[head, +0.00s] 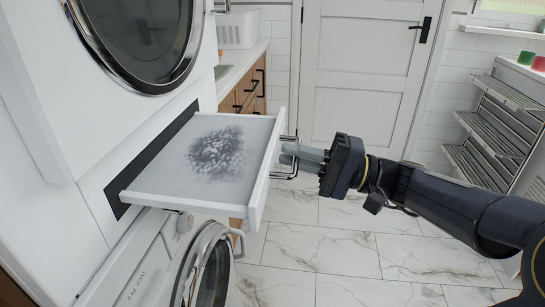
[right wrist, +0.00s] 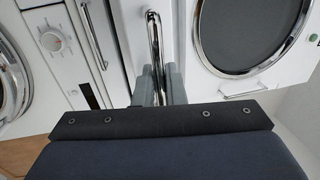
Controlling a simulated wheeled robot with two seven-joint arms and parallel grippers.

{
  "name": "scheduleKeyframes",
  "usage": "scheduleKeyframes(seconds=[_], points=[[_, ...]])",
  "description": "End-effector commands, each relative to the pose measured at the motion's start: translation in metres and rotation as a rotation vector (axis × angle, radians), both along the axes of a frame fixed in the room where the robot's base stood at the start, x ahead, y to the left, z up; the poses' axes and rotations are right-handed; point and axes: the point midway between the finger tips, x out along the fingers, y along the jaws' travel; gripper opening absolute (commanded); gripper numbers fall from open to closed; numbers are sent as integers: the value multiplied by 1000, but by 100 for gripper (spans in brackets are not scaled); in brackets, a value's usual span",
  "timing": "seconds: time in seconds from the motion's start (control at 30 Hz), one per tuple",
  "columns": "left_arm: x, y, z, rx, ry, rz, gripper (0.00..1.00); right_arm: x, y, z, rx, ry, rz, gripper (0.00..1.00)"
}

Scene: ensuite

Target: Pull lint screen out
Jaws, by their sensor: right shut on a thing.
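The lint screen (head: 165,165) is a white drawer-like tray with a grey patch of lint on its top. It sticks well out of a dark slot (head: 117,190) in the white dryer at the left of the head view. A metal bar handle (head: 286,172) is on its front panel. My right gripper (head: 290,157) is shut on this handle, coming from the right. In the right wrist view the handle (right wrist: 155,50) stands upright between the grey fingers (right wrist: 158,84). My left gripper is not in view.
The dryer's round door (head: 140,40) is above the screen, and a washer with a round door (head: 205,268) is below. A wooden cabinet (head: 251,92) and a white door (head: 365,80) stand behind. Metal shelves (head: 490,130) are at the right. The tiled floor (head: 330,250) is clear.

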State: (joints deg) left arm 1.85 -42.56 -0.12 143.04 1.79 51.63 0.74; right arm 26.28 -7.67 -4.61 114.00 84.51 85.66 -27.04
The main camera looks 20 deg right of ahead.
Motion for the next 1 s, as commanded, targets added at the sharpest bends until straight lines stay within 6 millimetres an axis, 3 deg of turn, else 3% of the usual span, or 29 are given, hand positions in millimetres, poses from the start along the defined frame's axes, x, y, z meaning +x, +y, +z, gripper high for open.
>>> scheduleKeyframes(seconds=[0.43, 0.47, 0.57, 0.87, 1.0], points=[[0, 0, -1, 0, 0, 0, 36, -4, -5, -1, -1, 3, 1, 0], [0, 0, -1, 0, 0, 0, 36, -4, -5, -1, -1, 3, 1, 13], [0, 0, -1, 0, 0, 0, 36, -4, -5, -1, 0, 1, 1, 25], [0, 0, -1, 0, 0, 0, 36, -4, -7, -1, -1, 1, 0, 25], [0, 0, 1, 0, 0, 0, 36, -12, -21, -4, -1, 2, -4, 25]])
